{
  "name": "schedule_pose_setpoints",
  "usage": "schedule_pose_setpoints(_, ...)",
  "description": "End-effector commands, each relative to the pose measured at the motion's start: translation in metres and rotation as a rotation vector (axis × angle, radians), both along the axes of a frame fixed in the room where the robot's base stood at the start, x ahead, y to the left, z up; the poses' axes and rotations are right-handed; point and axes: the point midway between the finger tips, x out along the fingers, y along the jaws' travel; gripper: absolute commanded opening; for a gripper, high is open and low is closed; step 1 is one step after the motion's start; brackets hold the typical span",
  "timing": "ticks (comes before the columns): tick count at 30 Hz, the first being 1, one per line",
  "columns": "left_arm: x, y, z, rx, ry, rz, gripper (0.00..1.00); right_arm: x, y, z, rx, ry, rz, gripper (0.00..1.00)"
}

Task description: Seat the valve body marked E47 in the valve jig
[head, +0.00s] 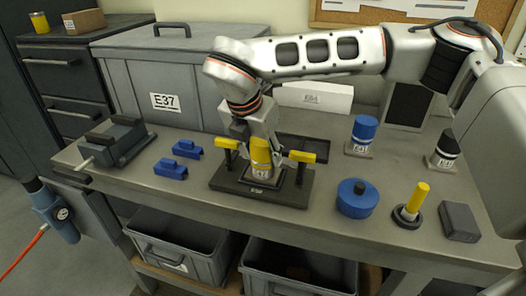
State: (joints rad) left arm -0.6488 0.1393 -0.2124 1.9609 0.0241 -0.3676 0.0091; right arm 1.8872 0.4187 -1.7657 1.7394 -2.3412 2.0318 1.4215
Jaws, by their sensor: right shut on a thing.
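The valve body (261,159) is a yellow cylinder with a pale lower part; its label appears to read E47. It stands upright over the middle of the valve jig (228,180), a dark plate with a raised central frame. I cannot tell whether its bottom rests fully in the frame. My right gripper (259,142) comes from above and is shut on the upper part of the valve body. Yellow-handled clamps stand on both sides of the jig, the left one (227,143) and the right one (302,156). My left gripper is not in view.
Blue clamps (171,169), a grey vise (117,142) and a large grey chest (165,73) are at left and behind. At right are a blue cylinder (365,129), a black-topped cylinder (447,147), a round blue part (357,200), a yellow-handled tool (416,200) and a grey block (459,222).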

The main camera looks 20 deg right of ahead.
Motion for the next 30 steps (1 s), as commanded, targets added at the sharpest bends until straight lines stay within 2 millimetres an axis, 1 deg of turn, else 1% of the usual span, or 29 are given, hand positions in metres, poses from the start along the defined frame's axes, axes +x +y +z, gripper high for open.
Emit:
schedule_pose_setpoints(10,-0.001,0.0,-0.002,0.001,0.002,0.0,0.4,0.001,0.0,-0.001,0.001,-0.003,0.0,0.0)
schedule_pose_setpoints(11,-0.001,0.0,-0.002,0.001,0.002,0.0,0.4,0.001,0.0,-0.001,0.001,-0.003,0.0,0.43)
schedule_pose_setpoints(12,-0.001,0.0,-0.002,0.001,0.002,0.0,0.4,0.001,0.0,-0.001,0.001,-0.003,0.0,0.54)
schedule_pose_setpoints(13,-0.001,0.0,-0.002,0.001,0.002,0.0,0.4,0.001,0.0,-0.001,0.001,-0.002,0.0,0.6)
schedule_pose_setpoints(20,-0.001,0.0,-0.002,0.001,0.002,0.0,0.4,0.0,0.0,-0.003,-0.001,0.001,0.001,0.6)
schedule_pose_setpoints(23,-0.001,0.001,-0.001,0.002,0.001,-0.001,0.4,-0.001,0.001,0.0,0.0,0.0,0.001,0.6)
schedule_pose_setpoints(26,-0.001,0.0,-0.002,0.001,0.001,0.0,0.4,-0.003,0.004,0.009,0.0,-0.003,0.001,0.6)
schedule_pose_setpoints(30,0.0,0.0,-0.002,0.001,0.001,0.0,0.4,-0.009,0.011,0.033,0.0,-0.005,0.002,0.6)
